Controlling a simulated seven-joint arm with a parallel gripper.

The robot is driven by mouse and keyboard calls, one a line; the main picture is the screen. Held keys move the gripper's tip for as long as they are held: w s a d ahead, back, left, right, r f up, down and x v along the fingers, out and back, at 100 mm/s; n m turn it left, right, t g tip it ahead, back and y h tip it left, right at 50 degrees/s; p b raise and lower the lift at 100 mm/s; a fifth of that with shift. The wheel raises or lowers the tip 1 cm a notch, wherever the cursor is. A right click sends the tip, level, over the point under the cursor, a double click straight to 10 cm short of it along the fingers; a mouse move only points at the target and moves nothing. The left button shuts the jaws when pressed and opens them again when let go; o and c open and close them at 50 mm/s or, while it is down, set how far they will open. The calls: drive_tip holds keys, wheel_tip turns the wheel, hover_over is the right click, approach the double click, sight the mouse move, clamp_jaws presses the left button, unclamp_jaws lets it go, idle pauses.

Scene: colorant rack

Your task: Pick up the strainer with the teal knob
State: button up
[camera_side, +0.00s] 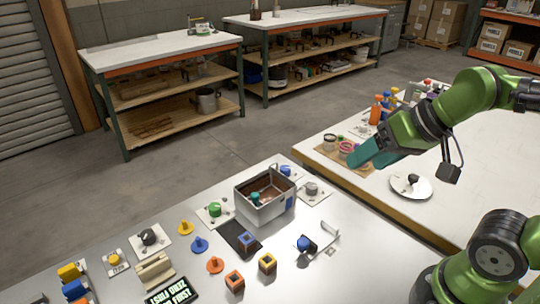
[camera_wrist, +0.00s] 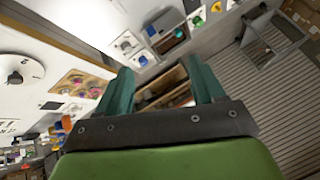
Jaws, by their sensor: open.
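A teal knob (camera_side: 255,198) shows inside the open grey metal box (camera_side: 268,213) on the near table. It stands at the box's left inner side, and a thin rod or handle shows beside it. The strainer's body is hidden in the box, which has a brown inside. My gripper (camera_side: 368,158) has teal fingers and is in the air to the right of the box and farther back, apart from it. In the wrist view my gripper (camera_wrist: 162,84) is open with nothing between its fingers. The box (camera_wrist: 172,42) is small beyond the fingertips there.
Knobs on white plates, including a green one (camera_side: 214,209) and a grey one (camera_side: 311,188), stand around the box. A blue-ended scoop-like piece (camera_side: 306,244) lies in front. Cups on a brown board (camera_side: 345,160) and a white disc (camera_side: 411,190) are on the right table.

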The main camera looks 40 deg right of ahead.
drive_tip(key=w+f+g, duration=0.1)
drive_tip(key=w, duration=0.1)
drive_tip(key=m+g+h, duration=0.2)
drive_tip(key=m+g, duration=0.4)
drive_tip(key=m, duration=0.8)
approach(255, 194)
wheel_tip(255, 194, down, 12)
drive_tip(key=shift+w+f, duration=0.1)
drive_tip(key=shift+f, duration=0.05)
drive_tip(key=shift+c, duration=0.5)
drive_tip(key=c, duration=1)
